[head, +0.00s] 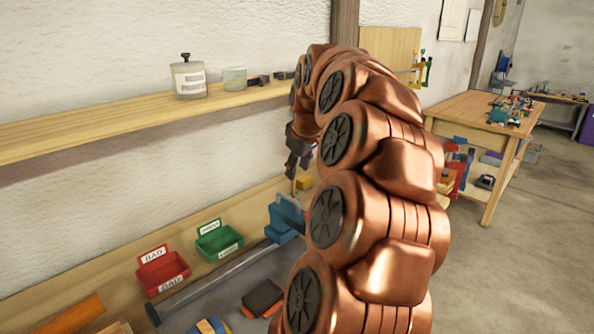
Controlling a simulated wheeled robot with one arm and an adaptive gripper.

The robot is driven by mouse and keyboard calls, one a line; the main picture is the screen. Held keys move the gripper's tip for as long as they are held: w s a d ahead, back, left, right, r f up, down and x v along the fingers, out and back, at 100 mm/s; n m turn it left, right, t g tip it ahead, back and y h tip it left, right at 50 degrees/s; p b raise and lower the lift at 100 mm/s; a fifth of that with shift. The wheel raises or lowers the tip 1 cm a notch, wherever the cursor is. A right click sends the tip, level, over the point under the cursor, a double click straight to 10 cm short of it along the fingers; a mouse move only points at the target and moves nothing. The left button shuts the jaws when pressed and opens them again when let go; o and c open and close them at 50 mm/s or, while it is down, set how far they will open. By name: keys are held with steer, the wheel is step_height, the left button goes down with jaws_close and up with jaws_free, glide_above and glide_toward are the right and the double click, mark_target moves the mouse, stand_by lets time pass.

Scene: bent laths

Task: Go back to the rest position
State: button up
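My copper-coloured arm rises from the bottom middle of the head view and arches over to the left. My gripper (298,164) hangs down from the arm's far end, small and partly hidden behind the arm's own links. It is above the back of the workbench, near the blue clamp (286,214) and a small yellow block (304,183). I cannot make out whether its fingers are apart or hold anything. No bent lath can be picked out clearly.
A red bin (163,272) marked BAD and a green bin (218,241) stand along the bench's back. A long metal bar (222,279) runs to the clamp. A wall shelf (130,118) holds a jar (188,78) and a cup (235,79). Another table (470,112) stands right; floor beyond is open.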

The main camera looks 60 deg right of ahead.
stand_by(0.5)
steer(key=w+a+f+n+g+y, duration=0.1)
steer(key=a+f, duration=0.2)
steer(key=a, duration=1)
steer(key=w+a+f+n+g+y, duration=0.1)
steer(key=a+f+y, duration=0.15)
steer(key=a, duration=1.05)
steer(key=s+a+f+g, duration=0.2)
steer(key=s+a+f, duration=0.3)
steer(key=s+a, duration=0.3)
steer(key=s+a+f+g, duration=0.1)
steer(key=s+a+f, duration=0.5)
steer(key=s+a, duration=0.3)
steer(key=shift+s+g, duration=0.4)
steer(key=shift+s, duration=0.7)
steer(key=shift+h, duration=0.25)
